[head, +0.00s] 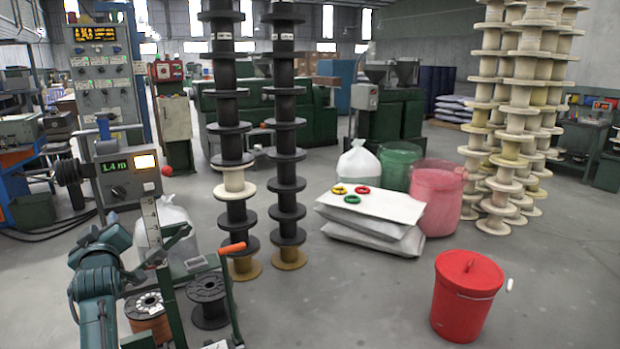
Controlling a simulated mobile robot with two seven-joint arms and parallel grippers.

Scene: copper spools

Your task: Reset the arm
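My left arm, teal and dark, rises at the lower left. Its gripper (136,276) appears small and dark beside the green machine frame (176,305); its fingers are too unclear to show whether it is open or shut. A spool of copper-coloured wire (150,325) sits low in the frame, partly hidden. A black spool (208,312) stands to its right. I see nothing clearly held. My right gripper is not in view.
Tall stacks of black spools (287,139) and cream spools (507,149) stand on the floor. A red lidded bucket (466,300) is at the lower right. White sacks (372,240) carry coloured rings. A control box (128,178) stands behind the arm. Floor at bottom centre is clear.

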